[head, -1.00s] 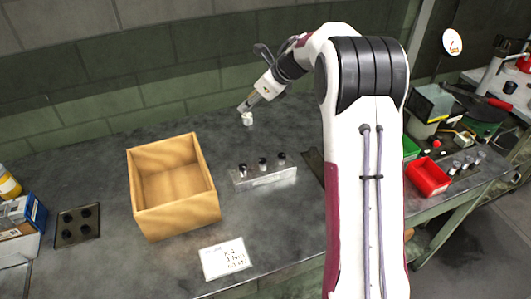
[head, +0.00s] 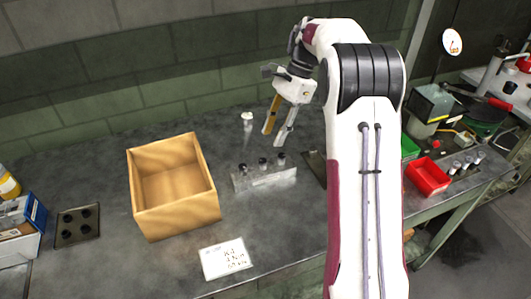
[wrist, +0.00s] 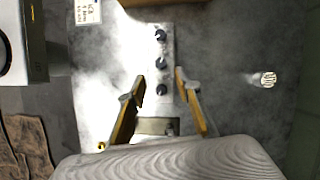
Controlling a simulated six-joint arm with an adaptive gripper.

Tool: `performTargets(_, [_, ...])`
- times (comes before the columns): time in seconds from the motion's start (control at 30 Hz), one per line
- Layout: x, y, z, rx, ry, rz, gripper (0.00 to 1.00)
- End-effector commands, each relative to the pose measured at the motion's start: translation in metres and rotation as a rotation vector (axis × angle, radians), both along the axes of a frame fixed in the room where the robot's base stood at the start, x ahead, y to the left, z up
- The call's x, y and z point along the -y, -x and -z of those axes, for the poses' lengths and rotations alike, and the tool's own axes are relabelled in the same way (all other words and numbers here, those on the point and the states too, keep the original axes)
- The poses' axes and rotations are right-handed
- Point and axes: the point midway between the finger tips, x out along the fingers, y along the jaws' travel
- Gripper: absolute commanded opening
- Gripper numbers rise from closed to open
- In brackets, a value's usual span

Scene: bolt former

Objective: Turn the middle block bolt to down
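A pale metal block (head: 265,181) stands on the bench right of the wooden box, with three dark-topped bolts in a row. The middle block bolt (head: 263,163) shows its dark end upward. In the wrist view the block (wrist: 150,50) lies ahead of my gripper, and the middle bolt (wrist: 161,62) is between the other two. My gripper (head: 274,138) is open and empty, pointing down above and behind the block. In the wrist view its fingers (wrist: 159,78) are spread to either side of the row's near end, apparently not touching any bolt.
A small white upright piece (head: 247,119) stands alone behind the block. An open wooden box (head: 180,220) is to the left, a white card (head: 225,259) in front. A dark plate with holes (head: 77,226) lies far left; a red bin (head: 428,178) is right.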

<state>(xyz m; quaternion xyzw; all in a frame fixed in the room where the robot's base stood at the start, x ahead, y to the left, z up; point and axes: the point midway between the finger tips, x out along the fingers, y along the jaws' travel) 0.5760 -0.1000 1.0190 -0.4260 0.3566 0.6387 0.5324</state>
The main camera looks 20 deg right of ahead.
Motion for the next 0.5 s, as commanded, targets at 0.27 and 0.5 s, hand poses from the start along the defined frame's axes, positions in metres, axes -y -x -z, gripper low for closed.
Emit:
performTargets(0.27, [-0.0003,-0.0005,0.0002,0.001,0.0,0.003,0.33])
performTargets(0.5, [-0.0036,0.0,0.0081,0.001,0.0,0.003,0.33])
